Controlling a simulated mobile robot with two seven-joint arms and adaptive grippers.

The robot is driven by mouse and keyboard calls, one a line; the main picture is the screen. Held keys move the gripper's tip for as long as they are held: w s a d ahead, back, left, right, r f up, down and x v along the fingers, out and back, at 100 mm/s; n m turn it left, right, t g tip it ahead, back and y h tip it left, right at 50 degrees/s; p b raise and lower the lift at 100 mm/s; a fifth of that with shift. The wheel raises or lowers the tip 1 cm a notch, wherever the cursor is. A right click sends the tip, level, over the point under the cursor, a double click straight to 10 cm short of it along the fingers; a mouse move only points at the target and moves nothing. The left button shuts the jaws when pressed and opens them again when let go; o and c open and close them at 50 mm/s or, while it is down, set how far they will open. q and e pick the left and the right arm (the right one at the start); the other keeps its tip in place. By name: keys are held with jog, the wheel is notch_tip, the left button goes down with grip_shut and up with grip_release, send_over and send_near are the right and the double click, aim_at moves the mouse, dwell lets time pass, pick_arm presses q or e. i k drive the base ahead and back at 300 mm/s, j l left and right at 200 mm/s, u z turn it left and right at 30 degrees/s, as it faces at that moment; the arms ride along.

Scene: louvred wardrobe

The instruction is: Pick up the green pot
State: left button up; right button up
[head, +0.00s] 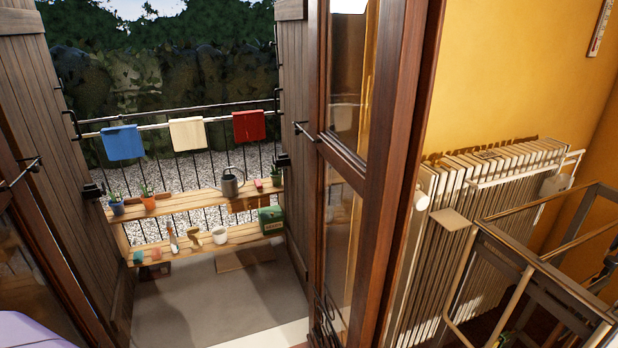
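A small green pot (138,257) sits at the left end of the lower wooden shelf (200,243), out on the balcony. It is small in the head view, and its details are hard to tell. A small reddish-pink pot (155,254) stands right beside it. Neither of my grippers is in view.
The upper shelf (195,200) holds a blue pot (117,208), an orange pot (148,203) and a grey watering can (230,184). The lower shelf also holds hand tools, a white pot (219,236) and a green box (271,220). An open glazed door (385,170) stands right of the opening. The balcony floor (215,300) is mostly clear.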

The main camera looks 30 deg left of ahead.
aim_at(277, 179)
jog(key=i+j+z, duration=0.1)
jog(key=j, duration=0.3)
jog(key=i+j+z, duration=0.15)
jog(key=j, duration=0.25)
jog(key=i+j+z, duration=0.1)
jog(key=j, duration=0.3)
jog(key=i+j+z, duration=0.15)
jog(key=j, duration=0.3)
jog(key=i+j+z, duration=0.1)
jog(key=j, duration=0.35)
jog(key=i+j, duration=0.1)
jog(key=j, duration=0.3)
jog(key=i+j, duration=0.15)
jog(key=j, duration=0.3)
jog(key=i+j, duration=0.1)
jog(key=j, duration=0.3)
jog(key=i+j, duration=0.1)
jog(key=j, duration=0.3)
jog(key=i+j+z, duration=0.1)
jog(key=j, duration=0.3)
jog(key=i+j, duration=0.15)
jog(key=j, duration=0.15)
jog(key=i+j, duration=0.2)
jog(key=j, duration=0.15)
jog(key=i+j, duration=0.15)
jog(key=j, duration=0.15)
